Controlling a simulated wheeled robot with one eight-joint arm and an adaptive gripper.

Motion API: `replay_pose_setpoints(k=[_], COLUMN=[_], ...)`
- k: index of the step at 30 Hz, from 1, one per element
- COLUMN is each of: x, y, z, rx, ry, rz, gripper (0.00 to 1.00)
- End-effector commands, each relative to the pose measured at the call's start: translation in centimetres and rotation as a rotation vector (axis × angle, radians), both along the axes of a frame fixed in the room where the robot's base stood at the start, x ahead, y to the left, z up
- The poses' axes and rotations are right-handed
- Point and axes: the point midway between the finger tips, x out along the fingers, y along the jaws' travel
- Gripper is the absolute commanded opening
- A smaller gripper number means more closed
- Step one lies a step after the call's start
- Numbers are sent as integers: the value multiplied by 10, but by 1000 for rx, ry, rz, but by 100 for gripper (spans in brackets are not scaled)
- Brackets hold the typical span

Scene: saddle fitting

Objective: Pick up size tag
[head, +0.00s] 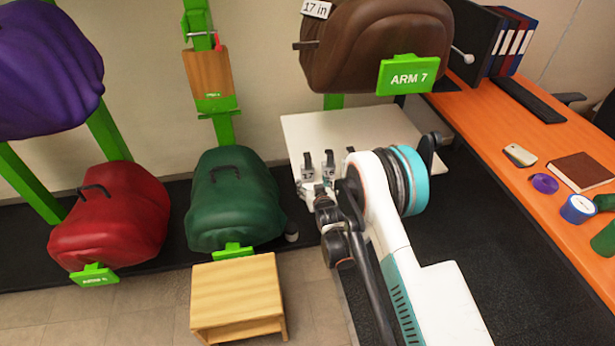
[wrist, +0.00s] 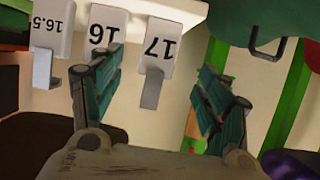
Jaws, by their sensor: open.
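White size tags with grey hook tabs stand in a row at the white table's edge. In the wrist view they appear upside down: 17 (wrist: 156,48), 16 (wrist: 104,30) and 16.5 (wrist: 50,27). The head view shows small tags (head: 308,168) just beyond my gripper (head: 324,194). In the wrist view my gripper (wrist: 158,82) is open and empty. The 17 tag appears between its two green-padded fingers, nearest the picture's middle. The left finger partly covers the 16 tag. Contact with the tags is not visible.
The white table (head: 375,128) has bare space behind the tags. A brown saddle (head: 375,45) with a 17 in label hangs above it on the ARM 7 rack. A green saddle (head: 235,200) and wooden stool (head: 238,290) are left. An orange desk (head: 500,125) is right.

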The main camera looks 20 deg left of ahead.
Motion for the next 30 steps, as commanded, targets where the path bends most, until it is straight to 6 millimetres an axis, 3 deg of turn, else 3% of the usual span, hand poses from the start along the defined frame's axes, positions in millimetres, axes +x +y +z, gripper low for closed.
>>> replay_pose_setpoints(k=[7,16,24,30], x=[35,53,81,87], y=[21,32,50,53], z=[-19,-27,-41,-41], rx=[1,0,0,0], ry=[0,0,1,1], rz=[0,-1,-1,-1], gripper=[69,69,69,69])
